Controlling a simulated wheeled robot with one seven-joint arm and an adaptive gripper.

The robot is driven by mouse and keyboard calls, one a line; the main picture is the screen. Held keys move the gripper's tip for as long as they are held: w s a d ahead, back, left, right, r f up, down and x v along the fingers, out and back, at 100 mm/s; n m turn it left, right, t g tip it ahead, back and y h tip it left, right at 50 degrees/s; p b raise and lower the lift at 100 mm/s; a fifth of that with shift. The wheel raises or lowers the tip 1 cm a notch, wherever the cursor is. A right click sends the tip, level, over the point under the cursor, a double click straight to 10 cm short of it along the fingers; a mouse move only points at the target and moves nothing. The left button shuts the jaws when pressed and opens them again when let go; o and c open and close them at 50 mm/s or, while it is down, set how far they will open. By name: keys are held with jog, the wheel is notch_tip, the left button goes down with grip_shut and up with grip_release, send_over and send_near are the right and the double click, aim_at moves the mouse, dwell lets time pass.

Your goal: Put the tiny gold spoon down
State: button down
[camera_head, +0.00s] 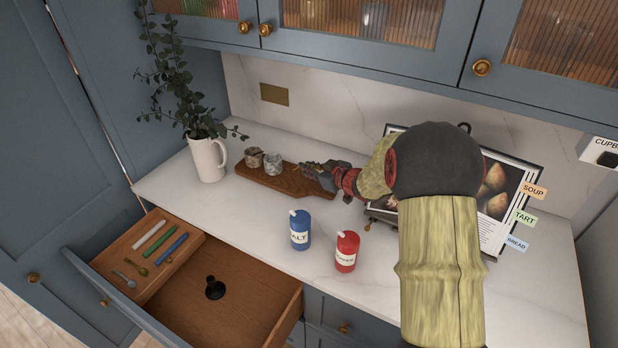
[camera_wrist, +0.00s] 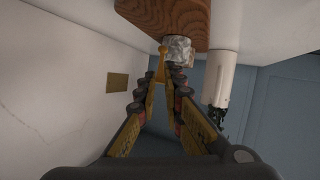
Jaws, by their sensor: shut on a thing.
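My gripper (camera_head: 312,169) is over the right part of the wooden board (camera_head: 270,181) on the counter, right of two small stone pots. In the wrist view its fingers (camera_wrist: 163,88) are closed on the tiny gold spoon (camera_wrist: 161,66), which sticks out past the fingertips. In the head view the spoon is too small to make out clearly beside the gripper. The grey-white pot (camera_head: 273,163) also shows in the wrist view (camera_wrist: 179,50), close beside the spoon. The brown-grey pot (camera_head: 253,157) stands left of it. I cannot tell whether the spoon touches the board.
A white jug (camera_head: 208,160) with leafy stems stands left of the board. A blue salt pot (camera_head: 300,232) and a red pot (camera_head: 346,252) stand at the front. The open drawer (camera_head: 222,318) holds a tray (camera_head: 190,238) with small utensils. A cookbook (camera_head: 510,180) stands behind my arm.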

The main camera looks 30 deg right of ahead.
jog(key=shift+w+d+f+b, duration=0.15)
jog(key=shift+f+b, duration=0.15)
jog(key=shift+f, duration=0.6)
jog(key=shift+w+a+f+b, duration=0.1)
jog(key=shift+f+b, duration=0.15)
jog(key=shift+f, duration=0.65)
jog(key=shift+f, duration=0.1)
jog(key=shift+f, duration=0.1)
jog(key=c, duration=1.9)
grip_release()
